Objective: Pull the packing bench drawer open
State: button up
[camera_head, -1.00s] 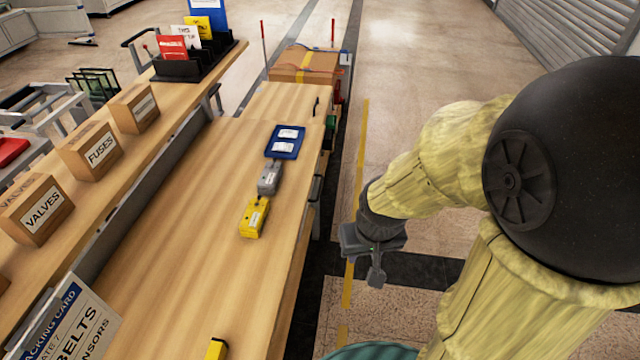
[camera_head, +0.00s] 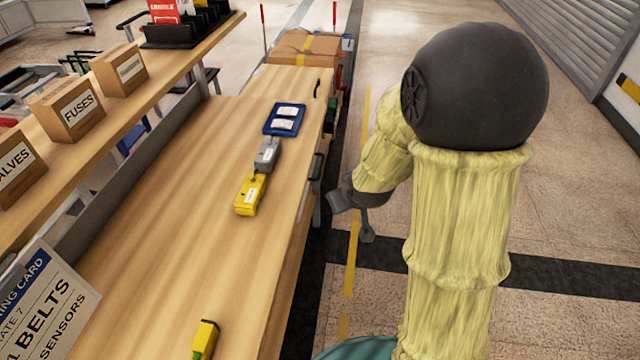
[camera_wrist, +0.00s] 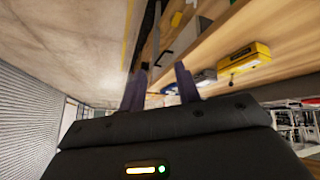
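The packing bench (camera_head: 190,250) has a long wooden top running away on the left in the head view. A dark bar handle (camera_head: 317,166) sticks out from its right side, beside the grey device. The drawer front below it is mostly hidden by the steep angle. My gripper (camera_head: 353,218) hangs over the floor just right of the bench edge, nearer to me than the handle and apart from it. In the wrist view my gripper (camera_wrist: 160,85) has its two dark fingers apart with nothing between them. A dark handle (camera_wrist: 163,59) shows beyond the fingertips there.
On the bench lie a blue tray (camera_head: 284,119), a grey device (camera_head: 267,153), a yellow device (camera_head: 250,195) and another yellow item (camera_head: 205,339) near the front. A taped carton (camera_head: 303,47) stands beyond. The floor right of the bench is clear.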

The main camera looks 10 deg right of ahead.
aim_at(320, 169)
jog(key=w+f+n+t+b, duration=0.3)
jog(key=w+f+b, duration=0.3)
jog(key=f, duration=0.3)
jog(key=w+f+n+t+b, duration=0.3)
jog(key=w+f+t+b, duration=0.2)
jog(key=f+b, duration=0.4)
jog(key=w+f+n+t+b, duration=0.3)
jog(key=w+f+t+b, duration=0.2)
jog(key=w+f+b, duration=0.2)
notch_tip(320, 169, down, 2)
jog(key=shift+a+f+y, duration=0.25)
jog(key=shift+a+y, duration=0.05)
jog(key=shift+y, duration=0.1)
jog(key=shift+w, duration=0.1)
jog(key=b+x, duration=0.3)
jog(key=x, duration=1.4)
jog(key=shift+w+d, duration=0.15)
grip_shut()
